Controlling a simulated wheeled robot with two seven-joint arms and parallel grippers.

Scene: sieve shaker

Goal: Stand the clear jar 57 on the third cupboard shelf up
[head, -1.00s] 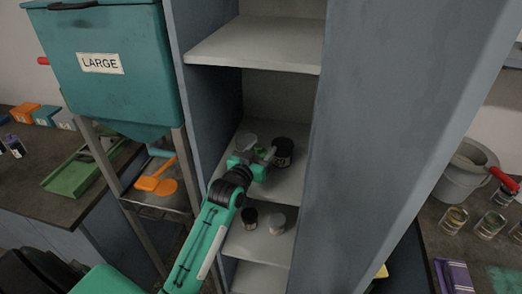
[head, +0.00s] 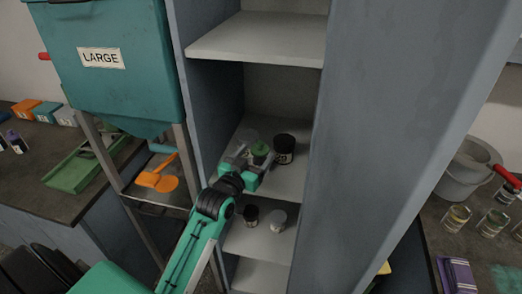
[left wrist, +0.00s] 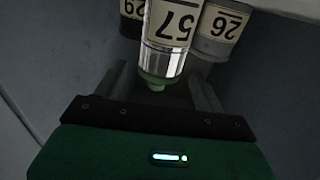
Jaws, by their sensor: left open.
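The clear jar 57 with a green lid (head: 260,148) is on the third cupboard shelf (head: 290,184). In the left wrist view jar 57 (left wrist: 168,38) is at the top centre, its lid towards my gripper. Its label is upside down there, as are its neighbours', and it looks upright like them. My left gripper (head: 256,162) is open in front of the jar. In the left wrist view its fingers (left wrist: 165,92) lie either side of the lid, with gaps. The jar's lower part is hidden in the head view. My right gripper is not in view.
Jar 29 (left wrist: 132,14) is close on the other side. The cupboard's side walls hem in the shelf. A dark jar (head: 251,215) and a pale-lidded jar (head: 278,220) stand on the shelf below.

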